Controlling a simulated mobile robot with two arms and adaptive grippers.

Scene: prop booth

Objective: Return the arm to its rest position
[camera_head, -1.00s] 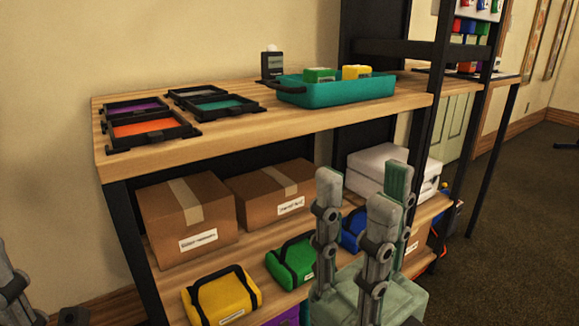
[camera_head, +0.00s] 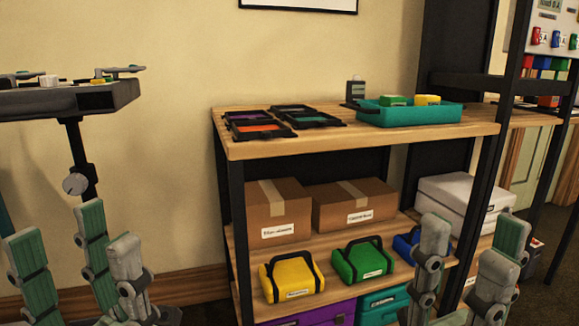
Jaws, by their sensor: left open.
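My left gripper (camera_head: 78,240) is at the lower left, with its grey-green fingers pointing up and spread apart, empty. It is in front of the wall, left of the shelf unit, and touches nothing that I can see. My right gripper (camera_head: 471,238) is at the lower right, in front of the shelf's lower levels. Its fingers also point up and stand apart, with nothing between them. The lower parts of both arms are cut off by the picture's bottom edge.
The wooden shelf unit (camera_head: 290,147) bears a teal tray (camera_head: 405,118) and several black-framed trays on top. Cardboard boxes (camera_head: 277,212), a yellow bag (camera_head: 291,277) and a green bag (camera_head: 362,263) fill lower levels. A dark stand (camera_head: 70,100) is at left. Bare wall separates it from the shelf.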

